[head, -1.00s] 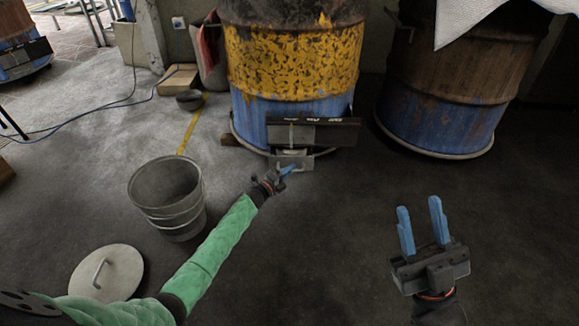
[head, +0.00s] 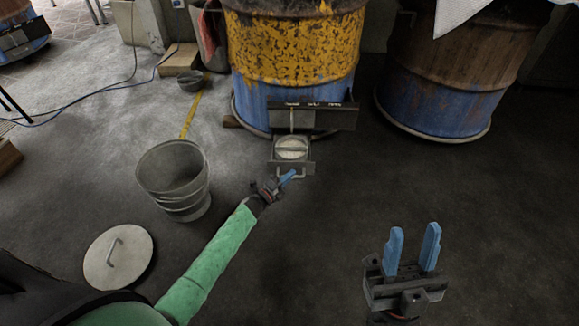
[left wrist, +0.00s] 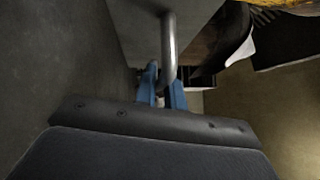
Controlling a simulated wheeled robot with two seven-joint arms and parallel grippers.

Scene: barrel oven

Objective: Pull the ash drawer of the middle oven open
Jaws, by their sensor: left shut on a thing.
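The middle oven (head: 293,45) is a yellow and blue barrel at the top centre of the head view. Its ash drawer (head: 291,167) is pulled part way out at the base, and pale ash (head: 292,148) shows inside. My left gripper (head: 288,177) is at the drawer's front, shut on its handle. In the left wrist view the metal handle (left wrist: 169,45) passes between the blue fingers (left wrist: 160,92) of that gripper. My right gripper (head: 411,250) is open and empty, above the floor at the lower right, well away from the oven.
A metal bucket (head: 150,172) stands left of my left arm, with a round lid (head: 105,265) on the floor in front of it. A rusty blue barrel (head: 440,75) stands to the right. The floor right of the drawer is clear.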

